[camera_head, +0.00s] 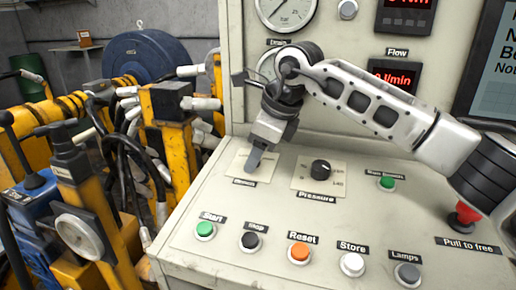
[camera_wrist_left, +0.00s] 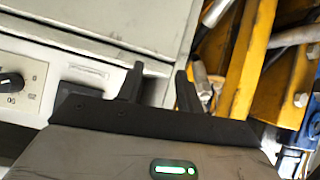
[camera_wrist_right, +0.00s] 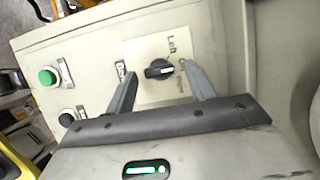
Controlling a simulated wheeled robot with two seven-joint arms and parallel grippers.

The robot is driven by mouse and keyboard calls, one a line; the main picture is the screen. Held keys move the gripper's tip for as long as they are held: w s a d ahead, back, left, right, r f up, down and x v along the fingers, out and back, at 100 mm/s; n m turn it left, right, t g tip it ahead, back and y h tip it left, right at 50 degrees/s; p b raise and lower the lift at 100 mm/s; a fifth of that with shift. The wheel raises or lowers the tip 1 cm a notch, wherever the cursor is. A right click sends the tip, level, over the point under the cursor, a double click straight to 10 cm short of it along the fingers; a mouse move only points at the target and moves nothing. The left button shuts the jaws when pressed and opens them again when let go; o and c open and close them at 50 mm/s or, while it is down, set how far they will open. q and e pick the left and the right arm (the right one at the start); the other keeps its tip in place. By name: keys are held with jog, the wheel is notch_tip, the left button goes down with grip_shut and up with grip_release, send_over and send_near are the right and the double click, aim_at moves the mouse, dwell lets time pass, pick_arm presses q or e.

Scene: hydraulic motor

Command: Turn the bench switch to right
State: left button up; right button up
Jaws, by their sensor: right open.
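The bench switch (camera_wrist_right: 158,69) is a black rotary knob on a pale plate. In the right wrist view it lies between the two fingertips of my right gripper (camera_wrist_right: 160,72). The fingers stand open, one on each side, with visible gaps to the knob. Its light mark seems to point toward the middle label; the printing is partly hidden. In the head view my right gripper (camera_head: 262,158) points down over the bench switch's plate (camera_head: 237,162) and hides the knob. My left gripper (camera_wrist_left: 159,70) is open and empty in the left wrist view, and out of the head view.
Right of the bench switch is the pressure knob (camera_head: 320,167). Along the panel front are the green start button (camera_head: 205,229), black stop button (camera_head: 250,241), orange reset button (camera_head: 299,252) and others. A red emergency button (camera_head: 464,213) stands right. Yellow machinery (camera_head: 175,135) crowds the left.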

pick_arm(q)
jog(key=shift+r, duration=0.1)
pick_arm(e)
jog(key=c, duration=1)
